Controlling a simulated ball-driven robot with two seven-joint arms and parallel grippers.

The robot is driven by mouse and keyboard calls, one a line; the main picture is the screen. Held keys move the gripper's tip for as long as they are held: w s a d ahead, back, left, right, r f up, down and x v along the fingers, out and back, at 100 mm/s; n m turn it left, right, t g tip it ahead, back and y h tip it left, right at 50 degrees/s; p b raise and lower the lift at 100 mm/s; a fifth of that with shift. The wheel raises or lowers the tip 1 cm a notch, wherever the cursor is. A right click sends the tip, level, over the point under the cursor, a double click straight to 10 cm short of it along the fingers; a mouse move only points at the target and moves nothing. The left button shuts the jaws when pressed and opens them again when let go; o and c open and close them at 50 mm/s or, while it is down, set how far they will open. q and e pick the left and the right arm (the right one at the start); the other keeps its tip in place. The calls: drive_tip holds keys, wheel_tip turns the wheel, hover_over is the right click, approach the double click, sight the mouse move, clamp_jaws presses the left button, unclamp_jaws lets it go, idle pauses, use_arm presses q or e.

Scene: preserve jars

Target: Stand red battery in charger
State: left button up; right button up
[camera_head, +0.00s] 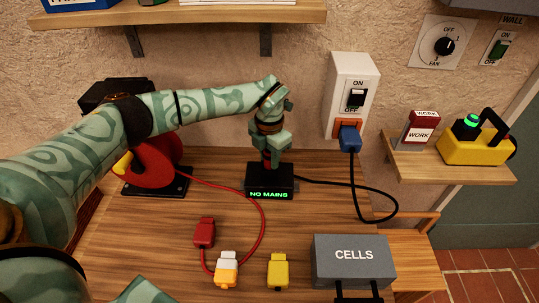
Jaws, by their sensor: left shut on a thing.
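The charger (269,187) is a black box on the wooden bench against the wall, with a green "NO MAINS" display on its front. My left gripper (270,152) reaches in from the left, points down over the charger and is shut on the red battery. Only a little dark red of the battery (267,162) shows below the fingers, at the top of the charger. The fingers hide most of it, and I cannot tell how deep it sits. My right gripper is out of view.
A grey CELLS box (353,256) stands front right. A blue plug (349,138) sits in the wall outlet (350,90). A black cable loops across the bench's right.

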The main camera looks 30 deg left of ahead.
use_arm(q)
drive_tip(key=shift+f, duration=0.25)
drive_tip(key=o, duration=0.9)
wheel_tip(320, 180, up, 8)
drive_tip(key=shift+f+p, duration=0.2)
drive_tip(key=shift+p, duration=0.65)
drive_tip(key=shift+s+f, duration=0.1)
